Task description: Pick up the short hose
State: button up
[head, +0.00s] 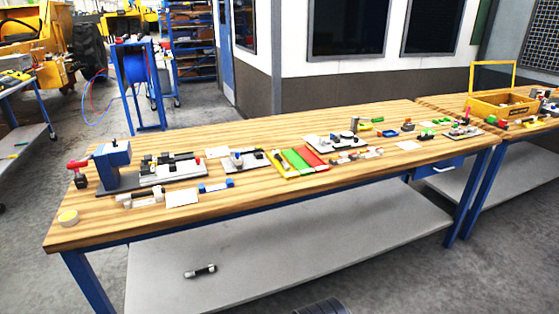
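A short tube-like piece (200,271), dark with pale ends, lies on the grey lower shelf (290,250) under the workbench. It may be the short hose, but it is too small to tell for sure. It lies alone, tilted slightly in the picture. My gripper does not show in the head view, so its place relative to this piece cannot be told.
The wooden bench top (250,205) carries a blue vise-like tool (112,160), green and red trays (298,160) and many small parts. A second bench with a yellow toolbox (500,103) stands at the right. Blue legs bound the shelf, which is mostly clear.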

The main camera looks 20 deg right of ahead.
aim_at(275, 154)
jog(key=i+l+u, duration=0.2)
jog(key=i+l, duration=0.35)
jog(key=i+l+u, duration=0.15)
jog(key=i+l, duration=0.4)
jog(key=i+l+u, duration=0.2)
jog(key=i+l, duration=0.3)
jog(key=l, duration=0.25)
